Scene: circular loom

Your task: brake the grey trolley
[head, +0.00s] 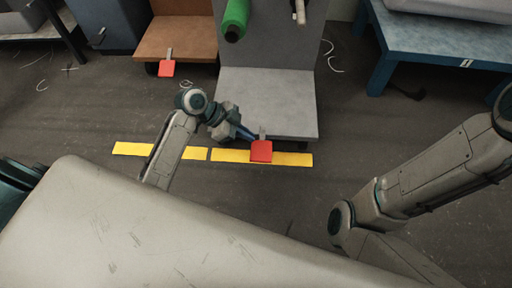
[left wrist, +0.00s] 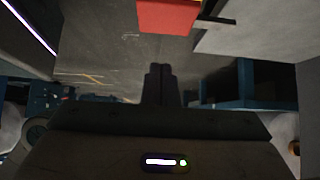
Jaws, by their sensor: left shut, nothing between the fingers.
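The grey trolley (head: 268,100) stands ahead with its flat deck toward me and an upright grey panel behind. Its red brake pedal (head: 261,151) sticks out at the deck's front edge on a short grey lever. My left gripper (head: 249,136) is shut and empty, its tips close to the left of that lever. I cannot tell whether they touch it. In the left wrist view the shut fingers (left wrist: 160,84) show at centre. The red pedal (left wrist: 168,16) and the grey deck (left wrist: 245,35) show near the top edge. My right gripper is out of view.
A brown trolley (head: 178,38) with its own red pedal (head: 166,69) stands to the left. Yellow floor strips (head: 160,151) run in front of the grey trolley. A green roll (head: 235,18) is at its panel. A blue table (head: 440,45) stands at right. Floor between is mostly clear.

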